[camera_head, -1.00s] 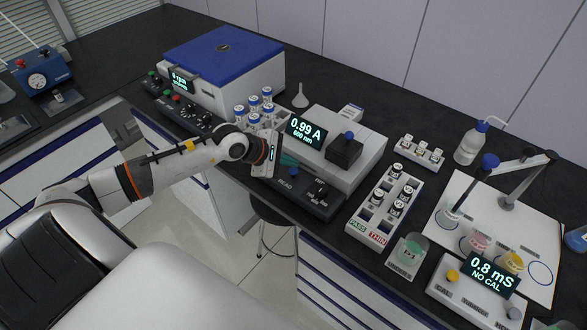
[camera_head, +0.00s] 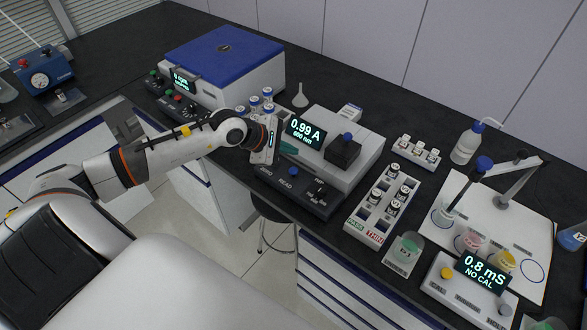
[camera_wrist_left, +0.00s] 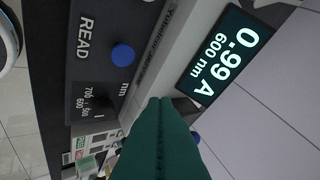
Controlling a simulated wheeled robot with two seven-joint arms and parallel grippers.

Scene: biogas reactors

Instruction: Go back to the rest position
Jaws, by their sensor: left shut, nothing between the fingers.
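My left gripper (camera_head: 289,148) is above the front of the photometer (camera_head: 339,172), just left of its display (camera_head: 306,132), which reads 0.99 A, 600 nm. In the left wrist view its teal fingers (camera_wrist_left: 160,125) are together with nothing between them. The blue READ button (camera_wrist_left: 122,55) and the wavelength knob (camera_wrist_left: 98,104) show beside the fingers, apart from them. My right gripper is in neither view.
A blue-lidded centrifuge (camera_head: 224,62) stands behind my left arm. Blue-capped tubes (camera_head: 267,94) stand close behind the gripper. To the right are a vial rack (camera_head: 377,214), a beaker (camera_head: 407,250), and a conductivity meter (camera_head: 468,290). The floor lies before the bench.

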